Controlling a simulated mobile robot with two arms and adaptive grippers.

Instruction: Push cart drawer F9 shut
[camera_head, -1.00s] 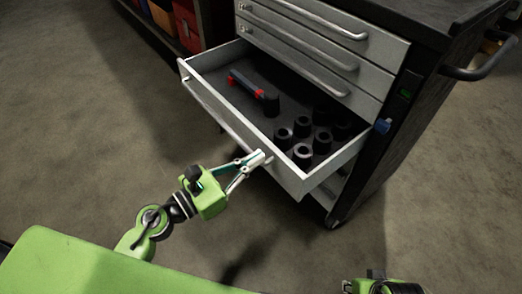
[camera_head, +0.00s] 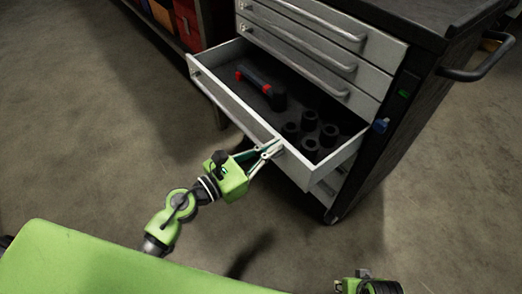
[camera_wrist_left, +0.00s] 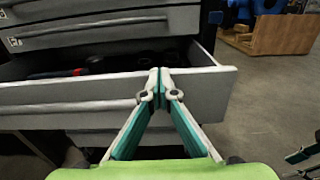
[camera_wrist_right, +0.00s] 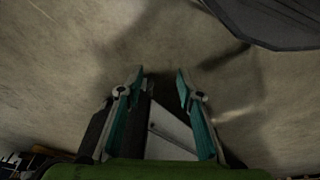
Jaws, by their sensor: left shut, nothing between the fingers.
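The open drawer (camera_head: 232,105) of the grey cart sticks out, holding a black and red tool (camera_head: 262,88) and several black sockets (camera_head: 310,132). My left gripper (camera_head: 277,148) is shut and empty, its fingertips at the drawer's front panel, right of the middle. In the left wrist view the shut fingertips (camera_wrist_left: 160,78) overlap the top of the drawer front (camera_wrist_left: 205,92); they seem to touch it. No label F9 is readable. My right gripper (camera_wrist_right: 156,80) is open and empty above the floor in the right wrist view; in the head view only its wrist part shows at the bottom.
The cart (camera_head: 405,50) has other drawers above, all shut, with bar handles (camera_head: 325,82). A black push handle (camera_head: 485,65) sticks out at its right. A shelf with coloured bins (camera_head: 188,25) stands at the back left.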

